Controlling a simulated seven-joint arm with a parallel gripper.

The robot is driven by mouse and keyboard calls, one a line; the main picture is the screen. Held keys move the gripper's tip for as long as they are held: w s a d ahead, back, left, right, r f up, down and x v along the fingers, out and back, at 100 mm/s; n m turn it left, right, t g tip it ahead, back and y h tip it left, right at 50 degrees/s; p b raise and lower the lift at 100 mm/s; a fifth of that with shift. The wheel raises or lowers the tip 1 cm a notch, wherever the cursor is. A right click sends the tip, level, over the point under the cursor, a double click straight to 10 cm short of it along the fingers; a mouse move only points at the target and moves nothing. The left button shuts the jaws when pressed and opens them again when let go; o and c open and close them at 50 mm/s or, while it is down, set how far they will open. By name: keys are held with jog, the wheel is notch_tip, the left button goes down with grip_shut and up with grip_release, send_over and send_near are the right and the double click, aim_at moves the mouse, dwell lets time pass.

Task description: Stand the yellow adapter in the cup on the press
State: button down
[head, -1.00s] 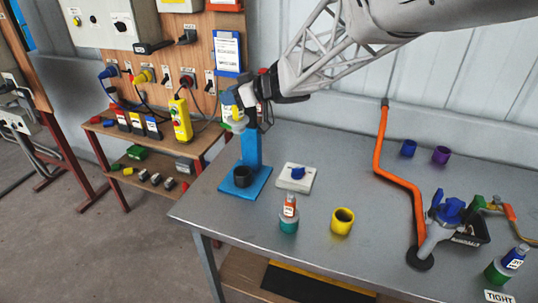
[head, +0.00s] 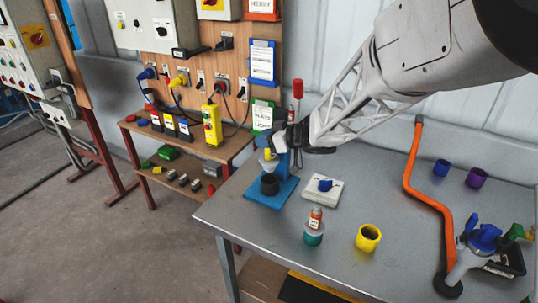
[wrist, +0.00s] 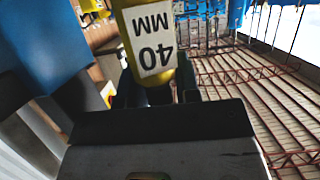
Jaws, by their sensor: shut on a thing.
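The yellow adapter (head: 267,154) is upright in my gripper (head: 279,146), with a pale flared part at its lower end. In the wrist view the adapter (wrist: 146,20) shows a white "40 MM" label, and my gripper (wrist: 155,92) is shut on it. The blue press (head: 285,190) stands at the table's left end. The dark cup (head: 270,186) sits on its base. In the head view the adapter is just above the cup, roughly in line with it. Whether its lower end touches the rim cannot be told. The cup is not clear in the wrist view.
A white plate with a blue knob (head: 324,187) lies right of the press. A teal-based bottle (head: 313,228) and a yellow ring cup (head: 368,238) stand nearer the front. An orange pipe (head: 423,195) crosses the table. A shelf (head: 190,150) stands to the left.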

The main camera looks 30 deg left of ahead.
aim_at(265, 156)
jog(key=shift+f, duration=1.4)
jog(key=shift+f, duration=0.1)
jog(key=shift+f, duration=1.8)
jog(key=shift+f, duration=0.45)
jog(key=c, duration=0.8)
grip_release()
jog(key=shift+r, duration=0.1)
jog(key=shift+d+r, duration=0.15)
jog(key=shift+r, duration=0.25)
jog(key=v, duration=1.1)
jog(key=shift+d+r, duration=0.1)
jog(key=shift+d, duration=0.25)
